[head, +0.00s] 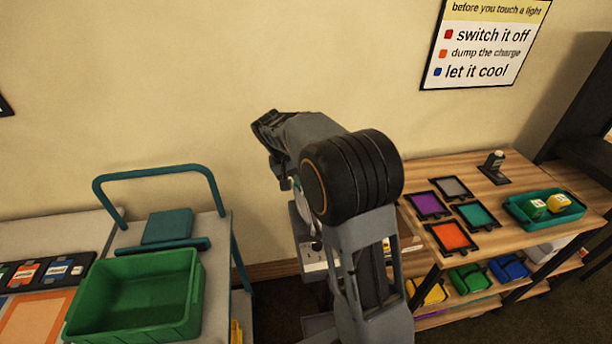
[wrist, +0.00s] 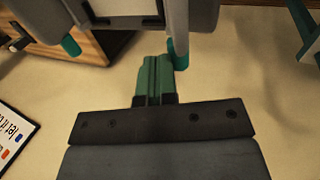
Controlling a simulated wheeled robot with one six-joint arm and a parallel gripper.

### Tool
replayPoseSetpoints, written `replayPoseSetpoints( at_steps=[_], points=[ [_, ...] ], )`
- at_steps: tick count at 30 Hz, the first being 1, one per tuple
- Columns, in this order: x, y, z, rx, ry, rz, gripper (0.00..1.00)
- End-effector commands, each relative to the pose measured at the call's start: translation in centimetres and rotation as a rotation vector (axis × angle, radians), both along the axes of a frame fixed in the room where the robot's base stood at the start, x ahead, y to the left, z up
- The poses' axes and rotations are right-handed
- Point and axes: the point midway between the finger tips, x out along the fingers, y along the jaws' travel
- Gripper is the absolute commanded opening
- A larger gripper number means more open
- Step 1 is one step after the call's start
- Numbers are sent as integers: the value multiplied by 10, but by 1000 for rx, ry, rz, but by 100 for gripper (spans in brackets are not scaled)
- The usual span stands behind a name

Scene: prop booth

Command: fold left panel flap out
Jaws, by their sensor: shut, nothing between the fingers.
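In the wrist view my gripper (wrist: 154,68) has its green fingers pressed together, with nothing between them. At the top edge is part of a grey panel fixture with a pale face (wrist: 122,9) in a dark frame. A grey flap-like part (wrist: 200,16) at its right carries a teal tab (wrist: 178,54), close to the right of my fingertips; I cannot tell whether they touch. Another grey part with a teal tab (wrist: 70,46) is at its left. The flap angles are cut off by the frame. In the head view my arm hides most of the fixture and my fingers.
A wooden shelf (head: 420,180) with coloured frames and a teal tray (head: 545,222) stands right.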

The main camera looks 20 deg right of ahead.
Motion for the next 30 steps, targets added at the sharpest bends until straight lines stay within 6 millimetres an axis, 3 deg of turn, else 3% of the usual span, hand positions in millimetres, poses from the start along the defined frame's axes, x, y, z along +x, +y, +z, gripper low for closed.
replayPoseSetpoints(
  at_steps=[15,30],
  points=[
    [6,31,-17,-475,99,1,0],
    [9,44,-31,-471,98,-1,0]
  ],
)
